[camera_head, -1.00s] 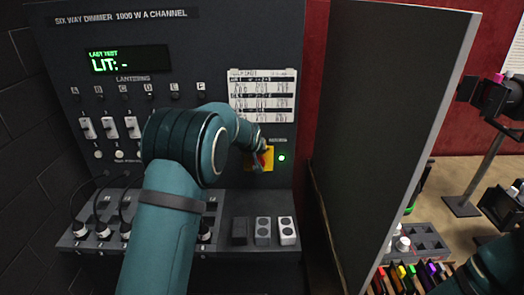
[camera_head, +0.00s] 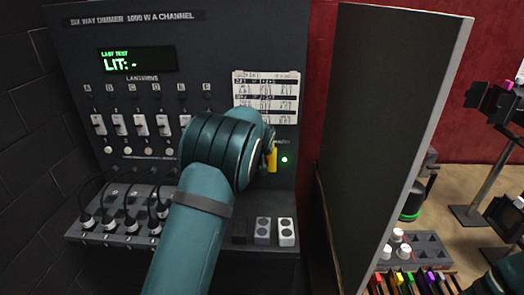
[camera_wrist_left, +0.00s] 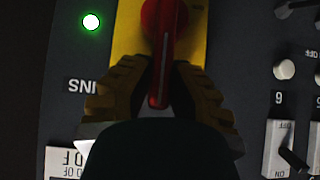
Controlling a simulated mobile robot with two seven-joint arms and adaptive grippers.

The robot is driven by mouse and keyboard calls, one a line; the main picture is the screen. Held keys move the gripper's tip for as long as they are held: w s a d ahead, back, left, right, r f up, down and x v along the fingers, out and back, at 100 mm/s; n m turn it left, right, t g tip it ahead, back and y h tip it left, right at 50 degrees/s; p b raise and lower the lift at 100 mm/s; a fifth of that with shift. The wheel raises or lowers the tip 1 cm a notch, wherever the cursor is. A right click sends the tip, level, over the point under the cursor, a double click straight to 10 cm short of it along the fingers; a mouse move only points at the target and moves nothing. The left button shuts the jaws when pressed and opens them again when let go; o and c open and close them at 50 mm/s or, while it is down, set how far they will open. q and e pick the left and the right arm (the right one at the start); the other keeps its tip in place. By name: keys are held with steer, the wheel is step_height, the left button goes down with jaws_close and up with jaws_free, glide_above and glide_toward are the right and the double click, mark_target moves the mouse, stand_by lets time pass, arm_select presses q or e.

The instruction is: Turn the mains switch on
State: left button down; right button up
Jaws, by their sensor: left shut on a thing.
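The mains switch has a red handle on a yellow plate (camera_head: 273,160) at the right of the dimmer panel; in the head view only a yellow strip shows past my left wrist. In the left wrist view the red handle (camera_wrist_left: 163,25) stands straight up and down in the picture, on the yellow plate (camera_wrist_left: 128,35). My left gripper (camera_wrist_left: 163,78) is shut on this handle, one finger on each side. In the head view my wrist hides most of the gripper. My right gripper is out of view.
The display (camera_head: 137,60) reads "LIT: -". Sliders and round buttons sit left of my arm; cables run to sockets on the lower shelf (camera_head: 120,237). A tall dark board (camera_head: 385,130) stands right of the panel. Beyond it are a tray (camera_head: 428,248) and a black stand.

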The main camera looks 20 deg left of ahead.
arm_select(q)
steer(key=shift+f, duration=0.1)
steer(key=c, duration=0.9)
jaws_free()
steer(key=shift+w, duration=0.1)
steer(key=v, duration=1.2)
